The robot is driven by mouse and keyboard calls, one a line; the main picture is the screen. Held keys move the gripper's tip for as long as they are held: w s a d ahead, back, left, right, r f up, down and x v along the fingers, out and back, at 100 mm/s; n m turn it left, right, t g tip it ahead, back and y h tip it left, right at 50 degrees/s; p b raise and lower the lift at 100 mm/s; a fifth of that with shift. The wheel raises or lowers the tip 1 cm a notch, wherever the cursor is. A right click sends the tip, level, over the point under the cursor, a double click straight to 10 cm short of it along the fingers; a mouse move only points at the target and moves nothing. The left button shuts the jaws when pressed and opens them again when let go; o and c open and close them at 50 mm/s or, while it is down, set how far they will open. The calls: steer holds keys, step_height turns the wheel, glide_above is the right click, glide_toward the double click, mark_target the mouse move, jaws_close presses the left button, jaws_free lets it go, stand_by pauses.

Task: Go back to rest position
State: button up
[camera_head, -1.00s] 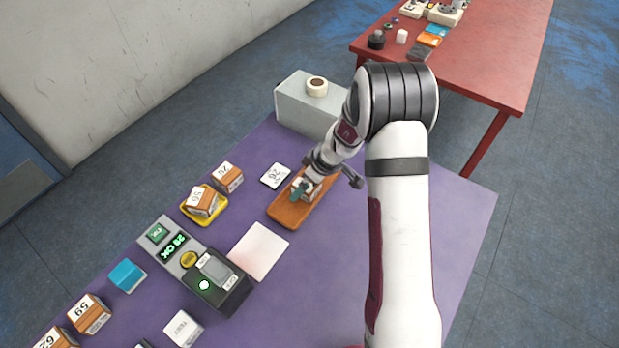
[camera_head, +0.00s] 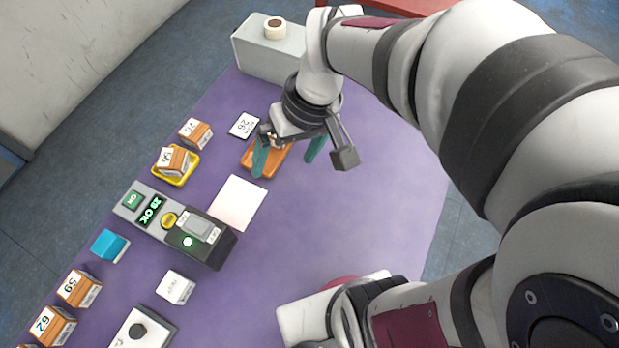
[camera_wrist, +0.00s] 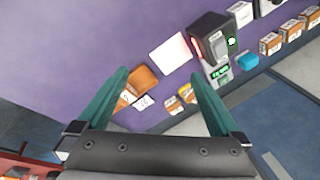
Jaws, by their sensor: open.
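My gripper (camera_head: 289,157) is open and empty, raised over the far part of the purple table (camera_head: 330,220). In the wrist view my gripper (camera_wrist: 160,76) shows its two green fingers wide apart with nothing between the tips. Below it lies an orange tray (camera_head: 281,156), partly hidden by my gripper in the head view. In the wrist view a labelled box (camera_wrist: 126,97) appears at one end of the orange tray (camera_wrist: 144,78), partly behind a finger. My arm fills the right side of the head view.
A scanner (camera_head: 222,248) with a lit green "OK" display stands beside a white pad (camera_head: 238,203). A yellow tray (camera_head: 191,169) holds a box. Several boxes line the left edge. A grey case (camera_head: 262,58) with a tape roll stands at the back. The table's right part looks clear.

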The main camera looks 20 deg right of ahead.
steer(key=s+m+g+h, duration=0.1)
steer(key=s+m, duration=0.5)
steer(key=s, duration=0.6)
steer(key=shift+s+d+r+m, duration=0.15)
steer(key=shift+s+r+m, duration=0.05)
steer(key=shift+s+m, duration=0.2)
